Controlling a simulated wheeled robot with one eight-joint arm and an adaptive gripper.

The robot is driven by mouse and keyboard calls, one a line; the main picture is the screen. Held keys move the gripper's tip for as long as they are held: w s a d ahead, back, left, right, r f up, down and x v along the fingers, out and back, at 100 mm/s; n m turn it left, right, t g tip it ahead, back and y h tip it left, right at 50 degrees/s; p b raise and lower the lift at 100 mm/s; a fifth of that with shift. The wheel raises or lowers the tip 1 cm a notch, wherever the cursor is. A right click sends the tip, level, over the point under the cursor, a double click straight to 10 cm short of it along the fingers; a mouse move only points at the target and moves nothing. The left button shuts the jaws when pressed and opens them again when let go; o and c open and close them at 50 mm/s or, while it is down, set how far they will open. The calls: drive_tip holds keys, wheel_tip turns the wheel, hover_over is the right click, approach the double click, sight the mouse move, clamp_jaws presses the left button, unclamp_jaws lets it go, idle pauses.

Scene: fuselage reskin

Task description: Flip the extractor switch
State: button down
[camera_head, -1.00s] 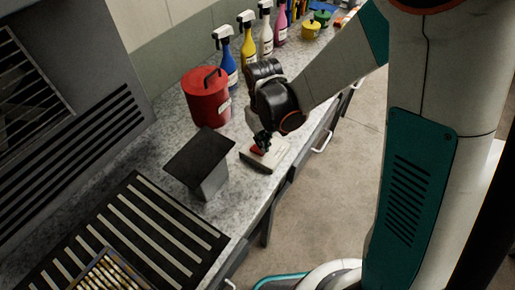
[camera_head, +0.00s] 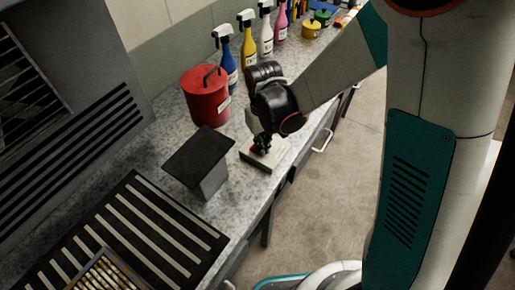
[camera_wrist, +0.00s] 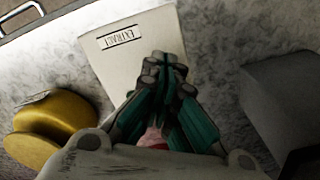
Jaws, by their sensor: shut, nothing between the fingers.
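The extractor switch is a pale flat box (camera_head: 272,157) on the grey bench near its front edge. In the wrist view the box's plate (camera_wrist: 115,62) carries a label reading "EXTRACT" (camera_wrist: 119,37). A bit of the red switch (camera_wrist: 152,138) shows between my fingers; the rest is hidden behind them. My gripper (camera_head: 262,146) points down over the box, and its fingers (camera_wrist: 168,70) are together with nothing between them. They are at or just above the switch; I cannot tell whether they touch it.
A dark-topped grey stand (camera_head: 203,168) is close to the left of the box. A red lidded can (camera_head: 203,97) stands behind it, with spray bottles (camera_head: 227,58) farther along the wall. A striped black mat (camera_head: 132,232) lies at front left. A drawer handle (camera_head: 323,140) sticks out from the bench front.

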drive_tip(key=shift+f+b, duration=0.35)
drive_tip(key=shift+f, duration=0.1)
drive_tip(key=shift+r, duration=0.15)
drive_tip(key=shift+r+p, duration=2.3)
drive_tip(key=shift+r, duration=1.1)
drive_tip(key=shift+d+r, duration=0.1)
